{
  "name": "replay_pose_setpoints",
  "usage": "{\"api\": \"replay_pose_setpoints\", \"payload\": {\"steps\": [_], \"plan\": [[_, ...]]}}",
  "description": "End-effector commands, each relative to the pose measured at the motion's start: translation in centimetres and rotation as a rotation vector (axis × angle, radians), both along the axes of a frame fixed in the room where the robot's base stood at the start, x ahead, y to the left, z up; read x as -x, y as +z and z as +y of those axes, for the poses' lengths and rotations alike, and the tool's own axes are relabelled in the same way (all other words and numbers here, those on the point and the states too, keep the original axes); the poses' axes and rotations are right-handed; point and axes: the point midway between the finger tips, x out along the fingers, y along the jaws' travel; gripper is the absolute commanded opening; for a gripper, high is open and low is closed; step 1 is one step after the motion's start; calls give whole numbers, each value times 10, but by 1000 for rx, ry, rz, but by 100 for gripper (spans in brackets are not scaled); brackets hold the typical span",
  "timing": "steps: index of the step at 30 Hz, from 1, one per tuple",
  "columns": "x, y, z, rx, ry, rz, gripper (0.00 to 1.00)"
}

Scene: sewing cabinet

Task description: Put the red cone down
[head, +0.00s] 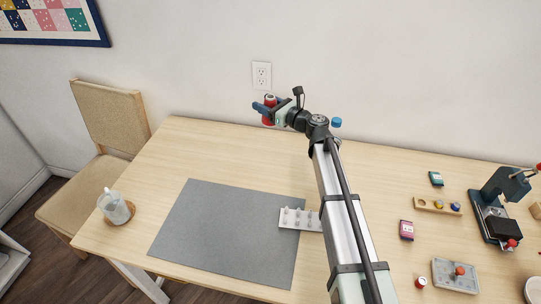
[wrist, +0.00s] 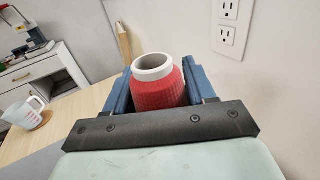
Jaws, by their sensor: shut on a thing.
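The red cone (wrist: 158,88) is a spool of red thread with a white rim around a hollow top. It sits between the two blue fingers of my gripper (wrist: 160,90) in the wrist view. My gripper is shut on it. In the head view the red cone (head: 268,119) is held at my gripper (head: 265,107), near the back edge of the table (head: 215,145), below the wall outlet. It looks raised above the table, but its exact height is hard to tell. Its lower part is hidden by the gripper in the wrist view.
A grey mat (head: 225,235) lies bare on the table. A white spool rack (head: 300,219) with pegs stands at its right edge. A cup (head: 114,208) sits on a coaster at left. A blue spool (head: 336,122) is behind my arm. Small boxes and a machine (head: 497,205) stand right.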

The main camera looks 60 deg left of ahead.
Motion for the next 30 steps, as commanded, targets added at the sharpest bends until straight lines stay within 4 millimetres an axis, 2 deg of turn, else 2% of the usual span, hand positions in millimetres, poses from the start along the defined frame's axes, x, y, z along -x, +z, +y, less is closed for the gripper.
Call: {"api": "replay_pose_setpoints", "payload": {"steps": [1, 3, 13, 21, 30], "plan": [[0, -13, 0, 2, 0, 3, 23], [0, -27, 0, 2, 0, 3, 23], [0, -64, 0, 1, 0, 2, 23], [0, -107, 0, 1, 1, 1, 23], [0, -124, 0, 0, 0, 0, 23]]}}
